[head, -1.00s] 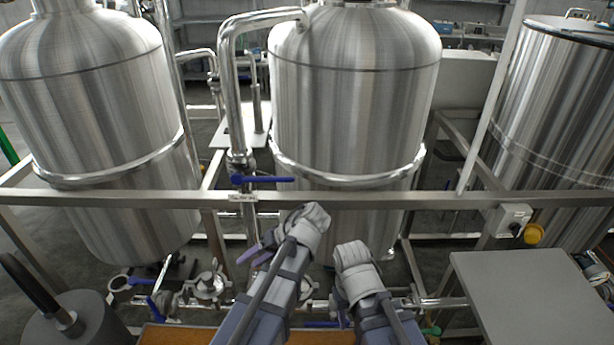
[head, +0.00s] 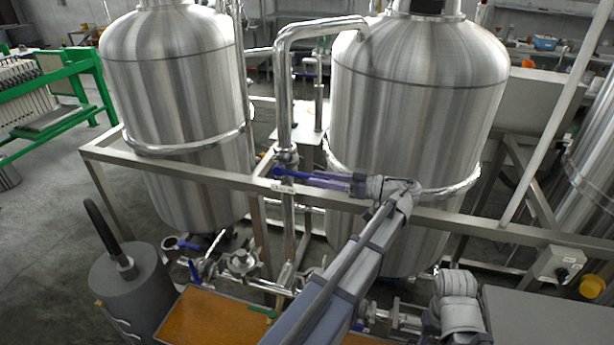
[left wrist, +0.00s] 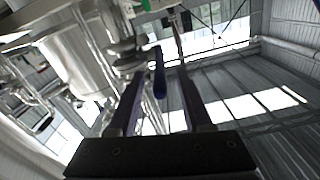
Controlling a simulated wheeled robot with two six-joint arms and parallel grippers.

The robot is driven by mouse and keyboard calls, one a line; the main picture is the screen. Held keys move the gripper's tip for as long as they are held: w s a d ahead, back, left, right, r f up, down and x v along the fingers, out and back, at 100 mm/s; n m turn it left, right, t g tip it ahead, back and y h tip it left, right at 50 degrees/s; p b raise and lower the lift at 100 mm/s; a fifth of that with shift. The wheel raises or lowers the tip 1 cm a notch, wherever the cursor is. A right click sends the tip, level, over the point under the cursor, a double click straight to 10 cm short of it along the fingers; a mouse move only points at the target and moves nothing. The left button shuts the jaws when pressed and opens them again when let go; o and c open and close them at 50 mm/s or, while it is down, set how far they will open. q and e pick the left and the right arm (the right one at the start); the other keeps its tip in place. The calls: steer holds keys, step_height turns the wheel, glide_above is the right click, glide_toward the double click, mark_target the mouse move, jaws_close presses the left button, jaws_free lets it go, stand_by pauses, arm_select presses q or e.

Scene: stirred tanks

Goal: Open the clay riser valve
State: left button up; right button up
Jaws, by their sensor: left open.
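The riser valve has a blue lever handle (head: 284,172) on the upright steel riser pipe (head: 285,115), just above the frame rail and a small label plate (head: 284,188). The lever points right, across the pipe. My left gripper (head: 318,179) reaches the lever from the right with its purple fingers pointing left along it. In the left wrist view the blue lever (left wrist: 159,75) shows between the two open fingers (left wrist: 158,90). I cannot tell whether they touch it. My right gripper is out of view; only part of my right arm shows at the lower right.
A steel frame rail (head: 210,177) runs across in front of two steel tanks (head: 420,100), (head: 180,90). Lower pipework with another blue-handled valve (head: 194,270) lies at the bottom. A grey cylinder (head: 130,295) stands at lower left, and a switch box (head: 560,263) sits at right.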

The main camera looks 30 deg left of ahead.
mark_target(304, 176)
arm_select(q)
steer(key=shift+x, duration=2.35)
jaws_close()
